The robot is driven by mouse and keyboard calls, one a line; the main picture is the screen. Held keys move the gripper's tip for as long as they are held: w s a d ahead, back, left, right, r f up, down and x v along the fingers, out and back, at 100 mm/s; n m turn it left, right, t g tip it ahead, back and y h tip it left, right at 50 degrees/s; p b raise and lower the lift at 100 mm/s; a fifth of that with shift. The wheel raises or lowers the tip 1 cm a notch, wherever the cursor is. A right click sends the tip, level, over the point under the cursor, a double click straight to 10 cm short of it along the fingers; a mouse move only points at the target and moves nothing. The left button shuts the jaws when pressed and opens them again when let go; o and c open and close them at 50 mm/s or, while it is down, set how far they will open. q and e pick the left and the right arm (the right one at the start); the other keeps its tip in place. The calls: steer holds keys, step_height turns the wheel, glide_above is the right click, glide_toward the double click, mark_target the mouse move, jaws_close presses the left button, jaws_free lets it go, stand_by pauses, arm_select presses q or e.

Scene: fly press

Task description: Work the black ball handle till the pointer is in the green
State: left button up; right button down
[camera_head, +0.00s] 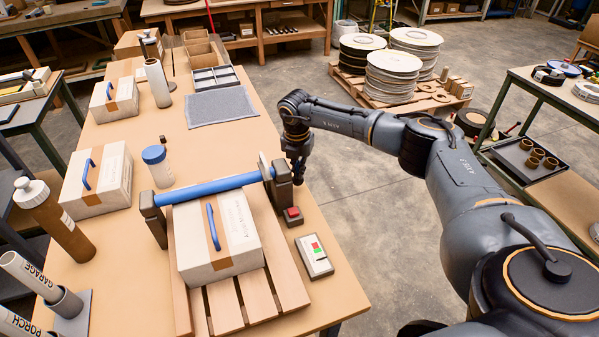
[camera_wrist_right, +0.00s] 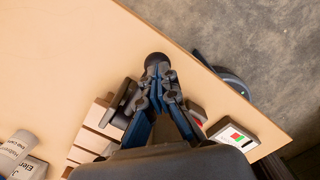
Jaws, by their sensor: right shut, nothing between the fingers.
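My right gripper (camera_head: 298,168) is at the right end of the blue roller, beside the dark right-hand post (camera_head: 281,188). In the right wrist view the fingers (camera_wrist_right: 157,78) are shut and empty. The black ball handle (camera_wrist_right: 156,60) shows just beyond the fingertips; I cannot tell whether they touch it. In the head view I cannot make it out apart from the dark gripper. The gauge (camera_head: 314,256) is a pale box with red and green patches, also in the wrist view (camera_wrist_right: 235,137). Its pointer is too small to read. My left gripper is not in view.
A blue roller (camera_head: 215,188) spans two dark posts above a wooden slatted base (camera_head: 242,298). A white box (camera_head: 219,235) with a blue handle sits on the slats. A red button box (camera_head: 292,216) stands between post and gauge. Bottles and boxes stand at the left.

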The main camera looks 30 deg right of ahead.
steer(key=s+a+r+p, duration=0.1)
steer(key=a+p, duration=0.1)
steer(key=p, duration=0.1)
steer(key=shift+s+r+p, duration=0.1)
steer(key=shift+s+p, duration=0.2)
steer(key=shift+s, duration=0.05)
steer(key=shift+s+a, duration=0.15)
steer(key=shift+a, duration=0.05)
